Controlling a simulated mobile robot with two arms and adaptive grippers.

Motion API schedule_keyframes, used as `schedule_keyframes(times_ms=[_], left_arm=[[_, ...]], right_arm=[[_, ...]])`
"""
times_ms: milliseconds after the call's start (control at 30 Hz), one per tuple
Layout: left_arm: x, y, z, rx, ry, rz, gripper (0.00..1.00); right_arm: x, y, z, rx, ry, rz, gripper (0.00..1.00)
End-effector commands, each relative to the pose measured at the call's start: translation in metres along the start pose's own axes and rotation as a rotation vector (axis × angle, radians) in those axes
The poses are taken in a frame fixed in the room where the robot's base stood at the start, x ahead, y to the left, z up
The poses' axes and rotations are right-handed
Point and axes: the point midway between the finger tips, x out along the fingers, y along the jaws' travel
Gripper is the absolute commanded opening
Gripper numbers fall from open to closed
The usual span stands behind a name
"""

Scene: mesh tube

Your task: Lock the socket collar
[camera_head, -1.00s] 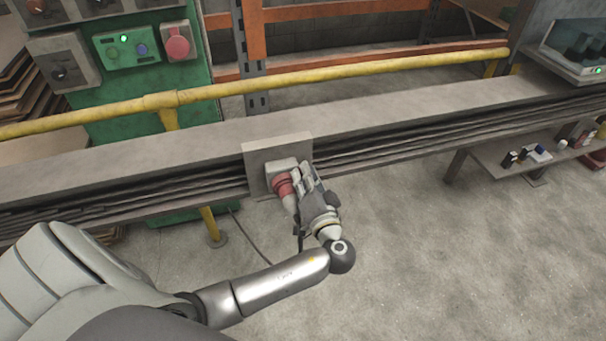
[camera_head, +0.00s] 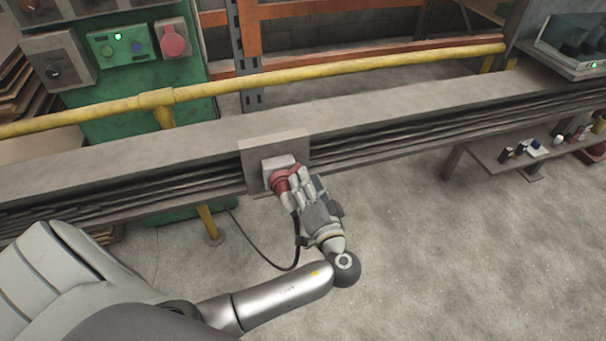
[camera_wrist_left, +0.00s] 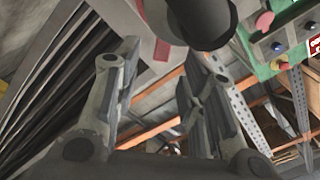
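A red socket collar (camera_head: 279,181) sits on a grey socket box, which is fixed to a plate (camera_head: 275,146) on the long rail. A black cable (camera_head: 272,262) hangs in a loop below it. My left gripper (camera_head: 294,183) is at the collar's right front and covers part of it; I cannot tell whether they touch. In the left wrist view, the gripper's two fingers (camera_wrist_left: 160,65) stand apart with nothing gripped between them. A dark cylinder (camera_wrist_left: 203,18) and a patch of red (camera_wrist_left: 161,48) lie near the fingertips. My right gripper is out of view.
A yellow pipe (camera_head: 330,70) runs behind the rail. A green cabinet (camera_head: 150,75) with controls stands at the upper left. A low shelf (camera_head: 500,160) with small items is at the right. The floor (camera_head: 430,260) in front is clear.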

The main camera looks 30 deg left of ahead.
Motion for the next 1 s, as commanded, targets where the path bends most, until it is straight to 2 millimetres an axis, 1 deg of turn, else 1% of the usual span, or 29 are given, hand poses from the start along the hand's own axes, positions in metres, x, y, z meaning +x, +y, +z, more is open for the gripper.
schedule_keyframes(times_ms=[33,200,300,400,567,1000], left_arm=[[-0.013,0.001,0.001,-0.001,-0.003,0.005,0.38],[-0.049,0.001,0.001,-0.002,-0.003,0.004,0.38],[-0.065,0.001,0.0,-0.001,-0.002,0.004,0.38],[-0.076,0.0,0.001,0.0,-0.002,0.001,0.38],[-0.084,0.0,0.0,0.0,-0.001,0.0,0.38],[-0.084,0.0,0.0,0.0,0.0,0.0,0.38]], right_arm=[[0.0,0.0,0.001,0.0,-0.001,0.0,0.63],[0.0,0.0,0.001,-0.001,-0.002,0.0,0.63],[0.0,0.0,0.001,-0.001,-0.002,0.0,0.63],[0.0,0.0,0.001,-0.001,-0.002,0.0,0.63],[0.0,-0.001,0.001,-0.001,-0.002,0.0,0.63],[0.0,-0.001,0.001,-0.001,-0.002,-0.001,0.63]])
